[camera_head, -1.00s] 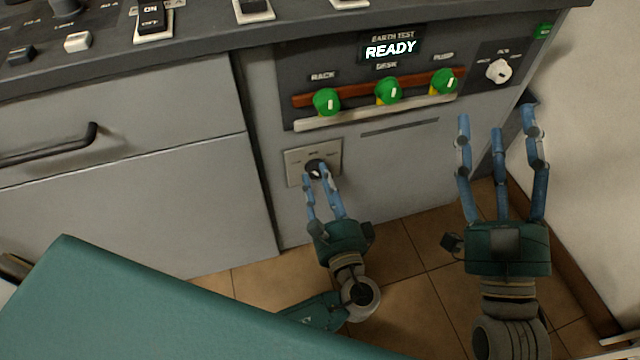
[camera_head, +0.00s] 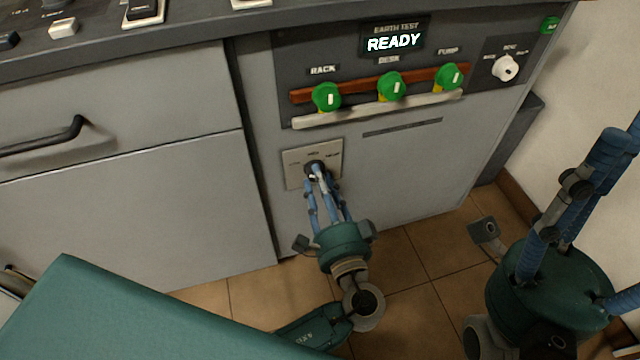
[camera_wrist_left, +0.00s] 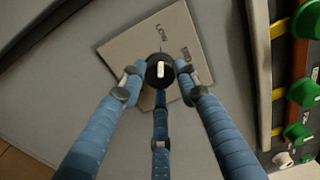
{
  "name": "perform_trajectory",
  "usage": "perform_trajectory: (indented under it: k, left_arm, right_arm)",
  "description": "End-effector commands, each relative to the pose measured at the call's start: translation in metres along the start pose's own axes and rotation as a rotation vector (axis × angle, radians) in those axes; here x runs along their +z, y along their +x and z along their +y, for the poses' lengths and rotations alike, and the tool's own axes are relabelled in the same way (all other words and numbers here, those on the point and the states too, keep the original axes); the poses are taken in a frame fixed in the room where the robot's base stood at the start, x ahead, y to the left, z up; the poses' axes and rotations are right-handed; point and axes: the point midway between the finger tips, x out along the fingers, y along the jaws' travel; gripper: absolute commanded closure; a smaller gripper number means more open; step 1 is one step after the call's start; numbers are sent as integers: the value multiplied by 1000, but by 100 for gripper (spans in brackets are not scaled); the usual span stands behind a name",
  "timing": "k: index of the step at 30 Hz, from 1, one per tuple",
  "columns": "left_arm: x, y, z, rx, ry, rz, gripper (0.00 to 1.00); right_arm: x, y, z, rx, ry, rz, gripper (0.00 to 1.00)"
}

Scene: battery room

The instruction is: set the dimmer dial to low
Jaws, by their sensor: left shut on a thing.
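The dimmer dial (camera_head: 315,168) is a black knob with a white pointer mark on a pale square plate (camera_head: 297,160) on the cabinet front. My left gripper (camera_head: 318,178) is at the dial, with its blue fingers closed around the knob. In the left wrist view the dial (camera_wrist_left: 160,70) sits between the fingertips, and the plate (camera_wrist_left: 125,45) shows printed marks, one reading "LOW". My right gripper (camera_head: 590,200) is at the right, away from the panel, with its fingers pointing up and partly out of frame.
Above the dial, a panel has green knobs (camera_head: 327,97) labelled RACK, DESK and PUMP, and a READY display (camera_head: 394,41). A white selector (camera_head: 505,68) is at its right. A drawer handle (camera_head: 45,140) juts out at left.

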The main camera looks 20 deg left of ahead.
Motion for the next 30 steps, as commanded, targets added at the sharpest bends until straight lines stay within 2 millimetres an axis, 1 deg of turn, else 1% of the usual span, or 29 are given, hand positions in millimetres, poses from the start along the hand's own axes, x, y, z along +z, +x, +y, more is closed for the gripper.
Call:
perform_trajectory:
  k: [10,11,13,14,23,26,29,30]
  left_arm:
    - [1,0,0,1,-5,-3,95]
    - [1,0,0,1,-5,-3,67]
    - [1,0,0,1,-4,-3,53]
    - [1,0,0,1,-4,-3,50]
    - [0,-2,0,1,-3,-1,50]
    - [0,-10,1,3,-2,-1,50]
    - [0,-26,1,4,-3,0,50]
    - [0,-34,1,6,-4,0,50]
  right_arm:
    - [0,0,0,0,0,-2,42]
    - [0,0,0,0,0,-2,42]
    - [0,0,0,0,0,-2,42]
    - [0,0,0,0,0,-2,42]
    - [0,0,0,1,-1,-3,42]
    - [0,0,0,1,-1,-3,42]
    - [0,0,0,1,-1,-3,42]
    - [0,0,0,0,-1,-3,42]
